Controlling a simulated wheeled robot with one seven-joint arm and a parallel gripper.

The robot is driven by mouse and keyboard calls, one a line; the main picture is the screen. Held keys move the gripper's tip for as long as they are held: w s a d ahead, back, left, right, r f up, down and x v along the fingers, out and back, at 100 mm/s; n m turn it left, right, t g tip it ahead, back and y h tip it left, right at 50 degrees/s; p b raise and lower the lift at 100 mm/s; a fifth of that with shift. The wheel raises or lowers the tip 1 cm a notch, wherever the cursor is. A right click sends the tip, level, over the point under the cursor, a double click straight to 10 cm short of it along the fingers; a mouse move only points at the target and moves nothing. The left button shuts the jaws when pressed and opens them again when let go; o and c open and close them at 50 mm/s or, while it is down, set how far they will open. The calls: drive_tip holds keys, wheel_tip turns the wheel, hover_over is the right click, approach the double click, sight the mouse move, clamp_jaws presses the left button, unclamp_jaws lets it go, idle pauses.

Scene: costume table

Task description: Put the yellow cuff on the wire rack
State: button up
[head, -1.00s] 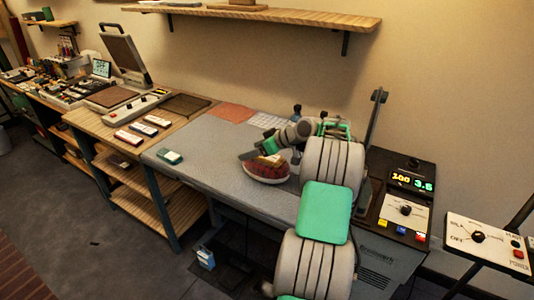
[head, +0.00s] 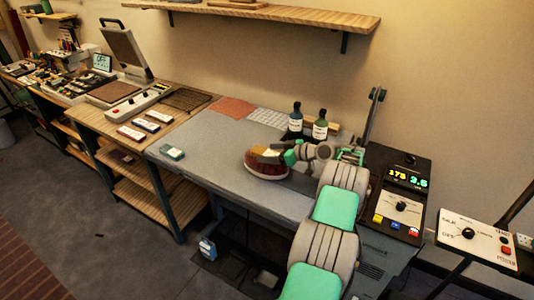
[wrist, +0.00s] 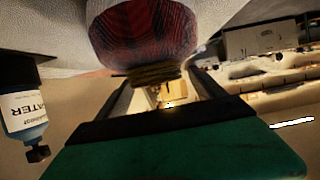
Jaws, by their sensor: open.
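A dark red rounded cushion (head: 266,165) sits on the grey table, and its striped surface fills the top of the wrist view (wrist: 145,35). A yellowish piece, which looks like the yellow cuff (head: 266,153), shows at the cushion's upper side; whether it lies on or against it is unclear. In the wrist view an olive-yellow banded edge (wrist: 150,76) lies at the cushion's near end, between my fingers. My gripper (head: 278,153) is open there, not closed on it. A pale grid, apparently the wire rack (head: 270,117), lies flat at the table's back.
Two dark bottles (head: 320,124) stand behind my gripper, near the rack's right end. A small green case (head: 172,152) is near the front edge. The grey table's left middle (head: 210,140) is clear.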

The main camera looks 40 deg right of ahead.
drive_tip(key=shift+c, duration=0.5)
drive_tip(key=c, duration=1.5)
